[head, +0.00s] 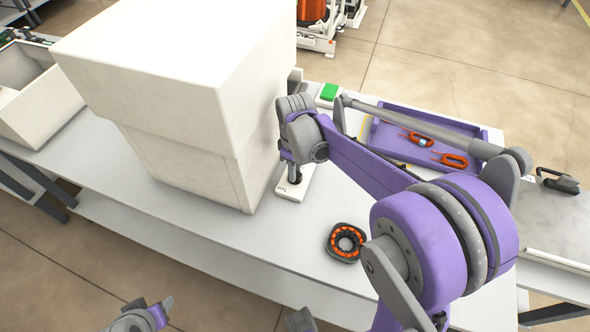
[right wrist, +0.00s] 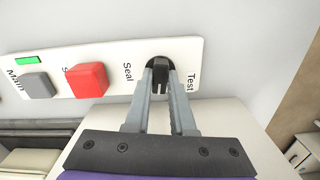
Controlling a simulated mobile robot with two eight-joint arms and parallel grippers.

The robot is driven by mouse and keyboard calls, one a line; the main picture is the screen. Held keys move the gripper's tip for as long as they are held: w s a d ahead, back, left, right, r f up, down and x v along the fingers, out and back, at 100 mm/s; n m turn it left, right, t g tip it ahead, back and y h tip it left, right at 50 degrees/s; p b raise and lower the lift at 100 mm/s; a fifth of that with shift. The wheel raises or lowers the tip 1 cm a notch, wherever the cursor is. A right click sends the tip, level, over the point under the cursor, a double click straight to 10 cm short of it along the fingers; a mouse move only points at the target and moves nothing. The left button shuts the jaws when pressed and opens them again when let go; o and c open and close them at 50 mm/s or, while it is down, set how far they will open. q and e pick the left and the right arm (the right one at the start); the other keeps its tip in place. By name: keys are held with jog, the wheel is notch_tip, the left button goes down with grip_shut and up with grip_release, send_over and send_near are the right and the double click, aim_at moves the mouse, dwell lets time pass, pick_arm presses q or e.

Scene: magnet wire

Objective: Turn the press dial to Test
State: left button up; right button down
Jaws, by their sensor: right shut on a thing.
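The press dial (right wrist: 160,72) is a black knob at the right end of a white panel (right wrist: 112,72) in the right wrist view. My right gripper (right wrist: 160,84) is shut on it, one finger on each side. The word Seal stands left of the dial and Test right of it. I cannot tell exactly where the knob points. In the head view my right gripper (head: 295,177) is beside the large white press (head: 175,100), partly hidden by its wrist. My left gripper (head: 167,303) shows only partly at the bottom edge, its jaws unclear.
A red button (right wrist: 87,79) and a grey switch (right wrist: 38,86) share the panel with a green lamp (right wrist: 30,60). A black ring with orange coils (head: 345,242) lies on the table. A purple tray (head: 385,137) holds orange coils.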

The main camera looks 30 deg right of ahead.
jog(key=n, duration=1.2)
jog(key=shift+n, duration=0.3)
dwell(0.4)
jog(key=c, duration=0.8)
grip_release()
jog(key=shift+o, duration=0.2)
notch_tip(320, 180, up, 11)
jog(key=shift+p, duration=0.4)
jog(key=shift+s, duration=0.1)
